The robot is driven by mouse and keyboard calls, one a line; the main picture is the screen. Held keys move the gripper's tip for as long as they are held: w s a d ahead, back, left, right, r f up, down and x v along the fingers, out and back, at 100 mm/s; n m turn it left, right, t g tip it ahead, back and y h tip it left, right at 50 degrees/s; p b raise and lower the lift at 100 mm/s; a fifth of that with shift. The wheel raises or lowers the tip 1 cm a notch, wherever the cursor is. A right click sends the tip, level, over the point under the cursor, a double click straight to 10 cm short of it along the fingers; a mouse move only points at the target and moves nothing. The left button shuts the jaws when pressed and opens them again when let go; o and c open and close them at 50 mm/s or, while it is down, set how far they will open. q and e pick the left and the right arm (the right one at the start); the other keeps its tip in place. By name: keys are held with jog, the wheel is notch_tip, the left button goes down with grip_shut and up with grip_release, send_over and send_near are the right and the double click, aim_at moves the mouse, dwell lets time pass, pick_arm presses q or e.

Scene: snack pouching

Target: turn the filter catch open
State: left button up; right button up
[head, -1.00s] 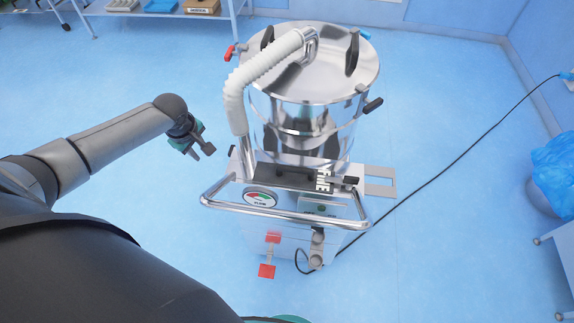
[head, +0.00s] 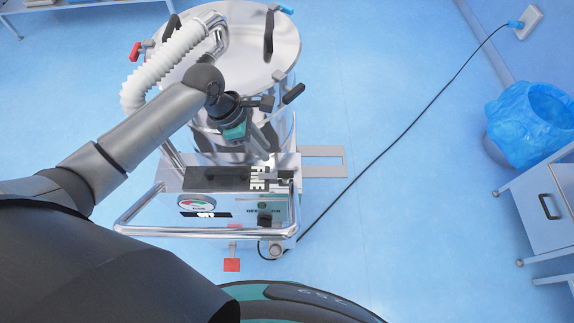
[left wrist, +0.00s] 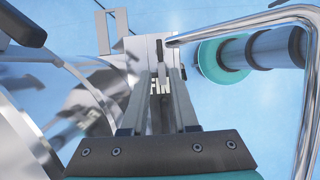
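The machine's front top carries a black bar marked FINE (head: 225,179). A small dark lever (head: 286,182), which looks like the filter catch, is at the bar's right end. My left gripper (head: 268,150) is over the machine in front of the steel drum (head: 240,40), pointing down toward the bar's right end. Its fingers (left wrist: 162,76) are apart with nothing gripped; I cannot tell whether they touch the lever. My right gripper is not in view.
A chrome rail (head: 160,232) curves around the machine's front. A white ribbed hose (head: 165,68) and a black clamp knob (head: 293,93) are by the drum. A black cord (head: 400,130) runs to the wall.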

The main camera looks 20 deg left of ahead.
aim_at(284, 172)
pick_arm(q)
jog(key=b+x, duration=0.2)
jog(key=x, duration=1)
jog(key=shift+w+b, duration=0.1)
jog(key=shift+b, duration=0.25)
jog(key=shift+d+f, duration=0.15)
jog(key=shift+f, duration=0.1)
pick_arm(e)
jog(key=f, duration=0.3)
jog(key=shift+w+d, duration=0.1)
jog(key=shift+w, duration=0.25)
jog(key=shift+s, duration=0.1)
pick_arm(q)
jog(key=shift+c, duration=0.4)
grip_shut()
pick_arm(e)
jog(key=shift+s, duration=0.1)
